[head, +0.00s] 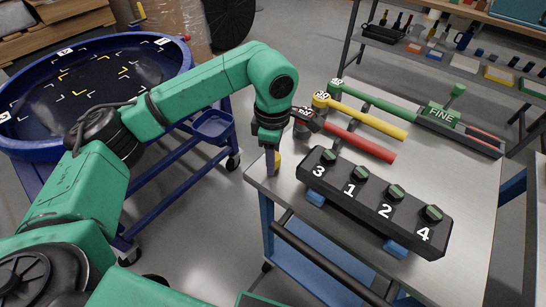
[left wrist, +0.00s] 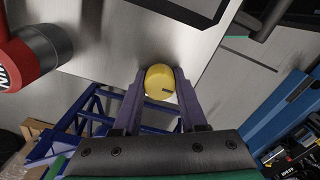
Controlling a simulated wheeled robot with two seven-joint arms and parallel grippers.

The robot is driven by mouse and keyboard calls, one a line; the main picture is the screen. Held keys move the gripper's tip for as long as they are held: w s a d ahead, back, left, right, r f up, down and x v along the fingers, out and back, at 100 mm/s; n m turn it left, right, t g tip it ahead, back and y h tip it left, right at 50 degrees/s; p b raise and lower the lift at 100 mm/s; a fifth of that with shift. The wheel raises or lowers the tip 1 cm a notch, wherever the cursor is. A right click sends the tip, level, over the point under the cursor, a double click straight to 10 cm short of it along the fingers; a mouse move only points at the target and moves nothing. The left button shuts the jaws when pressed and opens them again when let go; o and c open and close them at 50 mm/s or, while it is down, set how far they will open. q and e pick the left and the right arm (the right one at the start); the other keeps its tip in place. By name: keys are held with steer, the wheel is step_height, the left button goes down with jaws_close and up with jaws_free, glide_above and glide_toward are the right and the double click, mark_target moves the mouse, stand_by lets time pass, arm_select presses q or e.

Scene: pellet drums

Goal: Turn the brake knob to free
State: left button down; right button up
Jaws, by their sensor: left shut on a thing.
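A yellow round knob (head: 277,162) sits at the near left corner of the steel-topped cart (head: 262,174). In the left wrist view the knob (left wrist: 160,80) shows its round yellow face with a short dark mark pointing to the right. My left gripper (head: 272,163) points down at that corner and is shut on the knob. In the left wrist view its two fingers (left wrist: 160,92) lie on either side of the knob. The head view hides part of the knob behind the fingers. No free or locked label is readable. My right gripper is not in view.
A black block (head: 372,205) with several green hex knobs numbered 3, 1, 2, 4 stands close right of my gripper. Red (head: 358,143), yellow (head: 368,119) and green (head: 390,111) handled tools lie behind. A blue round tub (head: 180,62) stands left; shelves stand at back right.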

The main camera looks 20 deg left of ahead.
arm_select(q)
steer(key=shift+r, duration=0.15)
steer(key=shift+c, duration=2.2)
jaws_free()
step_height(320, 180, up, 7)
steer(key=shift+w+r+b, duration=0.1)
steer(key=shift+r+b, duration=0.1)
steer(key=shift+b, duration=0.35)
step_height(320, 180, up, 7)
steer(key=p, duration=0.1)
